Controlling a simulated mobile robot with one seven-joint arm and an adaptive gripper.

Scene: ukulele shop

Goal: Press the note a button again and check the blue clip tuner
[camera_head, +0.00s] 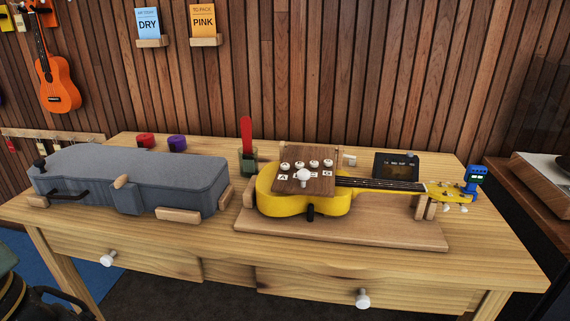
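A yellow ukulele (358,206) lies on a wooden stand, its neck pointing right. A brown wooden panel (306,187) sits over its body with several pale round buttons in a row. The leftmost button (284,166) is above a label reading A (283,177). A larger white knob in front covers part of the labels. The blue clip tuner (474,176) is on the headstock at right. Its small screen is too small to read. A dark jointed shape (68,299) in the lower left corner may be my gripper, cut off and well away from the panel.
A grey instrument case (130,177) fills the table's left side. A green block with a red upright piece (246,140) stands left of the ukulele. A dark display (397,165) stands behind the neck. The table's front strip (200,238) is clear.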

